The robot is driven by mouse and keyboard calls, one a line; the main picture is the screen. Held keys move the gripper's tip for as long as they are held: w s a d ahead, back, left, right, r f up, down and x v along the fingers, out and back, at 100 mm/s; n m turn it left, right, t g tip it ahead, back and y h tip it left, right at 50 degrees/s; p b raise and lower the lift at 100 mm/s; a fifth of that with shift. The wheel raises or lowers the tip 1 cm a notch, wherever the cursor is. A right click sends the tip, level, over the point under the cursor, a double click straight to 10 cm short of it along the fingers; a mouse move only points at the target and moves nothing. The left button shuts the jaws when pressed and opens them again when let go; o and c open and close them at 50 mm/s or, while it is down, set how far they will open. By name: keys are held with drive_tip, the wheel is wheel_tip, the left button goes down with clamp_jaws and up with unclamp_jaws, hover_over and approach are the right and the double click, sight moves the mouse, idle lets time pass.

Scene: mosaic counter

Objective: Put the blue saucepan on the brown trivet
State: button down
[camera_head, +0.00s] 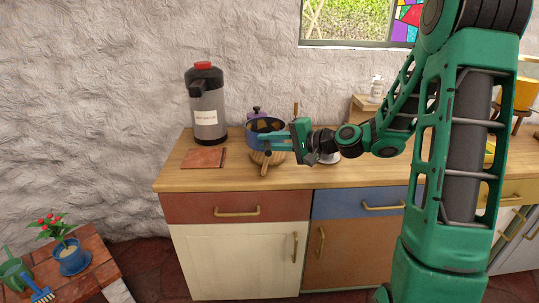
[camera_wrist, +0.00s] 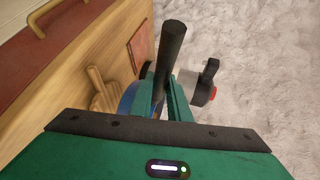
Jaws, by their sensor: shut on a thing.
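The blue saucepan (camera_head: 254,138) is upright near the middle of the counter's left part, over a pale wooden round piece with a handle (camera_head: 266,160). I cannot tell whether they touch. My gripper (camera_head: 276,140) reaches in from the right and is shut on the saucepan's dark handle. In the wrist view the handle (camera_wrist: 171,45) stands between the fingers (camera_wrist: 165,95), and a blue edge of the saucepan (camera_wrist: 128,98) shows beside them; most of it is hidden. The brown trivet (camera_head: 204,158), a flat reddish-brown square, lies bare to the left of the saucepan. It also shows in the wrist view (camera_wrist: 140,46).
A grey and black pump flask (camera_head: 206,110) with a red top stands behind the trivet. A wooden box (camera_head: 362,108) with a white bottle stands right. The counter's front edge (camera_head: 225,188) is near the trivet.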

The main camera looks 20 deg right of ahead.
drive_tip(key=shift+w+d+f, duration=0.25)
drive_tip(key=shift+f, duration=0.6)
drive_tip(key=shift+w+d+f, duration=0.25)
drive_tip(key=shift+w+f, duration=0.05)
drive_tip(key=shift+f, duration=0.6)
drive_tip(key=shift+w+d+f, duration=0.25)
drive_tip(key=shift+f, duration=0.6)
drive_tip(key=c, duration=1.7)
unclamp_jaws()
drive_tip(key=shift+f, duration=0.1)
drive_tip(key=shift+o, duration=0.2)
drive_tip(key=shift+d, duration=0.1)
